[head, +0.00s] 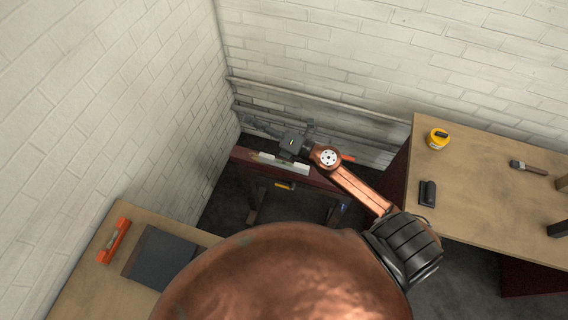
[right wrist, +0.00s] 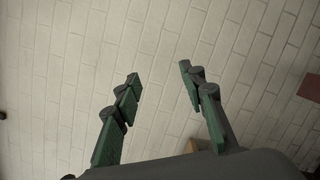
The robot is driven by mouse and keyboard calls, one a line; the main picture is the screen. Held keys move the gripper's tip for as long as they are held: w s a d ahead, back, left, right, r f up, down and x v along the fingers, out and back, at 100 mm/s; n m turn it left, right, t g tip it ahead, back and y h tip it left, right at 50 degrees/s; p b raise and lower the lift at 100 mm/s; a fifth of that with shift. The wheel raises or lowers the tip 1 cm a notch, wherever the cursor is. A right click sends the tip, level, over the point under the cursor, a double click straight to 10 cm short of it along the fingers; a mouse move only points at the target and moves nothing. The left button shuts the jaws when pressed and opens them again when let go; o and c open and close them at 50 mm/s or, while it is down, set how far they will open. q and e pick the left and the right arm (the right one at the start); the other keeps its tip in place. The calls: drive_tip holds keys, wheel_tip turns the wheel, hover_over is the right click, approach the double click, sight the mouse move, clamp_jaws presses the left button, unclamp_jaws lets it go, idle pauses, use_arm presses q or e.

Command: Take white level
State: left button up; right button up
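The white level (head: 279,163) lies along the top of a narrow dark red bench (head: 315,180) in the corner. My right gripper (head: 250,121) is beyond the level in the head view, and its dark wrist is just above the level's right part. In the right wrist view the fingers of the right gripper (right wrist: 160,75) are spread apart with nothing between them. My left gripper is not in view.
An orange level (head: 113,241) and a dark mat (head: 160,258) lie on the left table. The right table (head: 480,185) carries a yellow tape measure (head: 437,139), a black object (head: 428,193) and a brush (head: 528,168). Pipes (head: 320,102) run along the wall behind the bench.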

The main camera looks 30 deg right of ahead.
drive_tip(key=a+f+n+g+y, duration=0.1)
drive_tip(key=a+f+n+g, duration=0.25)
drive_tip(key=n, duration=0.25)
drive_tip(key=n+g+h, duration=0.7)
drive_tip(key=n+g, duration=0.1)
drive_tip(key=g, duration=0.1)
hover_over(286, 162)
drive_tip(key=s, duration=0.2)
drive_tip(key=f, duration=1.9)
drive_tip(key=shift+w+d+f, duration=0.2)
drive_tip(key=shift+d+f, duration=0.05)
drive_tip(key=shift+d, duration=0.15)
drive_tip(key=shift+w+d+f+g, duration=0.1)
drive_tip(key=shift+f+g, duration=0.05)
drive_tip(key=shift+f, duration=0.45)
drive_tip(key=shift+w+f+g, duration=0.1)
drive_tip(key=shift+f, duration=0.5)
drive_tip(key=shift+p+x, duration=0.3)
drive_tip(key=shift+x, duration=2.5)
drive_tip(key=shift+d, duration=0.2)
drive_tip(key=shift+c, duration=0.5)
clamp_jaws()
